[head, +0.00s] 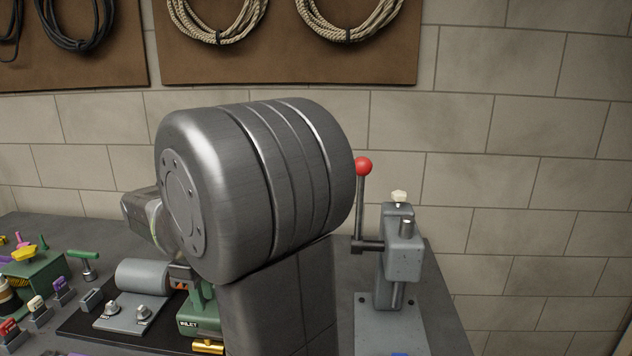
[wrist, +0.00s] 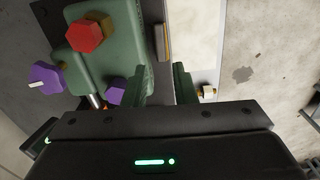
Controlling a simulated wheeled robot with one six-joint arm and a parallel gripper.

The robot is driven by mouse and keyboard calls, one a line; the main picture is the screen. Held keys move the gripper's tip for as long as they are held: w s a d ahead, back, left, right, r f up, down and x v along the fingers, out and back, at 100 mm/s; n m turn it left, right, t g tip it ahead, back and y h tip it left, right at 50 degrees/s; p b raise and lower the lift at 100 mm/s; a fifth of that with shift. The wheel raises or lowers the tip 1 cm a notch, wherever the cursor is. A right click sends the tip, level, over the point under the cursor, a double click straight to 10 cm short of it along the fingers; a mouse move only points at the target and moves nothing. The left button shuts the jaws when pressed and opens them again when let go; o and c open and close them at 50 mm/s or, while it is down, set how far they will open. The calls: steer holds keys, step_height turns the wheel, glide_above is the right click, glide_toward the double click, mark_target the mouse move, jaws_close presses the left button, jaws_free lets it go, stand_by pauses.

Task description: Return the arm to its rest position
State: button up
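My gripper (wrist: 162,82) shows in the wrist view as a dark body with two green fingers. The fingers stand apart with a gap between them, and I see nothing held in it. A green block-like fixture (wrist: 130,45) with a red hexagonal knob (wrist: 84,37) lies beyond and to the left of the fingers. In the head view, my large grey arm joint fills the middle and the gripper cannot be made out.
A grey press (head: 403,250) with a red-balled lever (head: 363,167) stands close right of my arm. A green device labelled INLET (head: 195,318) and several coloured knobs and valves crowd the bench at left. Rope coils (head: 220,25) hang on the wall board behind.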

step_height(320, 180, down, 10)
steer(key=shift+f, duration=0.1)
steer(key=shift+r, duration=0.2)
stand_by(0.4)
